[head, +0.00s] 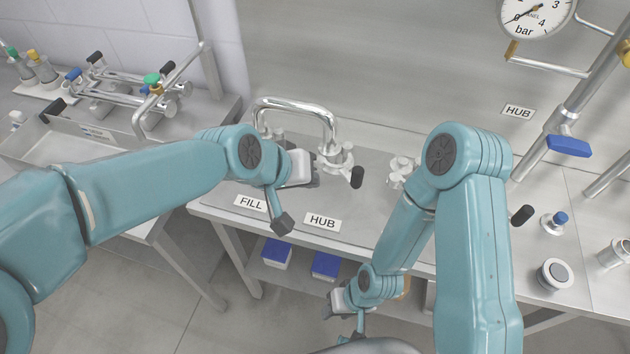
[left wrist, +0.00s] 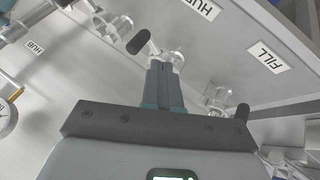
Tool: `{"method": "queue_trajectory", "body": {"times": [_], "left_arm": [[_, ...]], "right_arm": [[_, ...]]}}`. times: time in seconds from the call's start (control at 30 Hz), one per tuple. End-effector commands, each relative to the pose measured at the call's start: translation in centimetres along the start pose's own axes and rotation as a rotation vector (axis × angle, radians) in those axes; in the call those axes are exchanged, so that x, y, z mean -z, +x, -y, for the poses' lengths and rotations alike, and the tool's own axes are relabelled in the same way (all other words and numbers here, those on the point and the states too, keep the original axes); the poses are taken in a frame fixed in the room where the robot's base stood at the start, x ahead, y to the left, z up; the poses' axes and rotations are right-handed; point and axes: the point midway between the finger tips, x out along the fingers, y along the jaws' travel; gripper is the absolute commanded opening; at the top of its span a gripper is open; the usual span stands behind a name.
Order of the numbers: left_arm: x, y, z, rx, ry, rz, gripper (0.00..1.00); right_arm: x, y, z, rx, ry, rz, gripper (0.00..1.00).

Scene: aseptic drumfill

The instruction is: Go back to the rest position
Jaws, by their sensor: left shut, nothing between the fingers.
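My left arm reaches in from the left in the head view, over the steel bench (head: 380,225). In the left wrist view its gripper (left wrist: 163,72) is shut and empty, with its fingers pressed together. The fingertips appear close to a pale fitting with a black handle (left wrist: 138,41); I cannot tell whether they touch. My right arm stands folded at the right of the head view, bent down before the bench front. My right gripper (head: 338,306) is low near the bottom edge, and its fingers are too small and covered to read.
A curved steel pipe (head: 297,104) and a black handle (head: 357,177) stand by my left gripper. FILL (head: 251,203) and HUB (head: 322,223) labels lie on the bench. Blue-lidded boxes (head: 277,253) sit below. A blue-handled valve (head: 569,146) and gauge (head: 537,14) are right.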

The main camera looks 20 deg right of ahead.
Motion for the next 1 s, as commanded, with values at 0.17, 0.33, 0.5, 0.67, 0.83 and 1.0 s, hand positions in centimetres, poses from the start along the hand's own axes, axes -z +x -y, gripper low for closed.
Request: {"method": "queue_trajectory", "body": {"times": [0.17,0.33,0.5,0.67,0.83,1.0], "left_arm": [[-0.1,-1.1,-0.1,0.0,0.001,0.0,0.0],[-0.2,-1.3,-0.1,0.0,0.001,0.001,0.0],[-0.2,-1.3,0.0,0.0,0.0,0.001,0.0],[-0.2,-1.3,0.1,0.0,0.0,0.001,0.0],[-1.2,0.4,2.7,0.027,-0.033,0.018,0.0],[-6.8,5.7,12.3,0.115,-0.16,0.08,0.0]], "right_arm": [[0.0,0.2,-0.1,0.0,0.001,0.0,0.43],[0.0,0.1,-0.1,0.0,0.001,0.0,0.43],[0.0,0.1,-0.1,0.0,0.0,0.0,0.43],[0.0,0.1,-0.1,0.0,0.0,0.0,0.43],[0.0,0.2,-0.1,0.0,0.0,0.0,0.43],[0.0,0.2,-0.1,0.0,0.0,0.0,0.43]]}}
